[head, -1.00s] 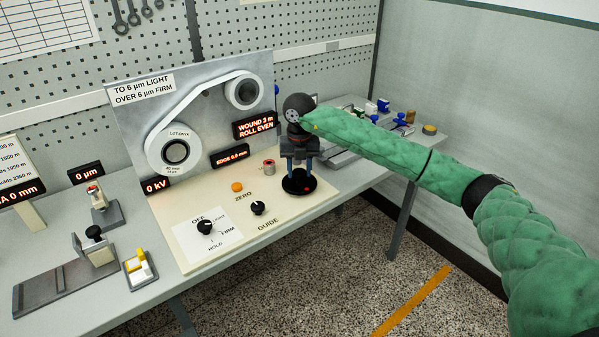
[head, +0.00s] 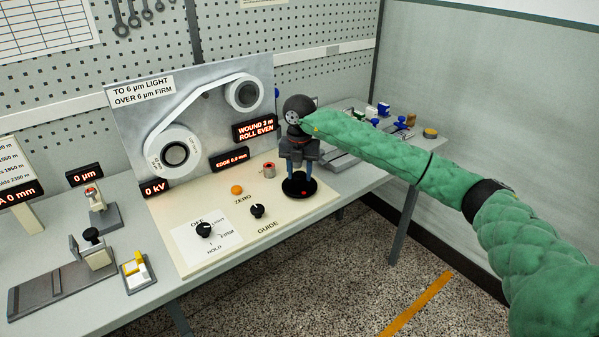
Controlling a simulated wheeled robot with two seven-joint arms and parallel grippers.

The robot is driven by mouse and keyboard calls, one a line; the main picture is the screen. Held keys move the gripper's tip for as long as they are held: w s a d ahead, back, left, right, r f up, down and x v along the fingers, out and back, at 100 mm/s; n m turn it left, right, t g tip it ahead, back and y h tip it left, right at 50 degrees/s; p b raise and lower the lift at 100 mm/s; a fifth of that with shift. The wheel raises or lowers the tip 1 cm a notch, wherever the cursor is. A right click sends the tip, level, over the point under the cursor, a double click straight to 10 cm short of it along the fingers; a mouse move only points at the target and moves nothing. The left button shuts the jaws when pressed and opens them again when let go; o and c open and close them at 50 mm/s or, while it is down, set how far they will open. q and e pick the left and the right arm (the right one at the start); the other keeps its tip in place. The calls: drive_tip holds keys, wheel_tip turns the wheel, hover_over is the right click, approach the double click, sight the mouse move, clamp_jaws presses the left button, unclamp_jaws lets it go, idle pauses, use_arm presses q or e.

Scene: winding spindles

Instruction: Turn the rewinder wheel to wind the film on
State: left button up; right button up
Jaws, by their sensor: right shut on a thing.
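The rewinder wheel (head: 299,189) is a black disc with a red mark, lying flat at the right end of the cream control panel. My right gripper (head: 300,171) points straight down over it and is shut on it; the exact contact is partly hidden by the fingers. White film runs on the upright grey plate between the large lower-left roll (head: 173,154) and the smaller upper-right roll (head: 245,93). A red-lettered display (head: 255,128) reads wound 3 m, roll even. My left gripper is out of view.
The cream panel (head: 215,262) carries an orange button (head: 237,189), two black knobs and a small red-topped part (head: 269,170) close left of the wheel. Small blue and white items stand at the bench's back right. Gauges and blocks stand at left.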

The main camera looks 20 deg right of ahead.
sight(300, 174)
drive_tip(key=o, duration=1)
drive_tip(key=shift+c, duration=0.2)
drive_tip(key=shift+r, duration=0.15)
wheel_tip(300, 174, up, 6)
drive_tip(key=shift+w+r+b, duration=0.1)
drive_tip(key=shift+r+b, duration=0.1)
drive_tip(key=shift+b, duration=0.7)
drive_tip(key=shift+r, duration=0.5)
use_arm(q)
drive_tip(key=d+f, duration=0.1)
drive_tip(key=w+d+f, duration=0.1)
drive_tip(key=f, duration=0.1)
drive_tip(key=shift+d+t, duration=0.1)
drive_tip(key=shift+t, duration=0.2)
use_arm(e)
drive_tip(key=shift+r, duration=0.1)
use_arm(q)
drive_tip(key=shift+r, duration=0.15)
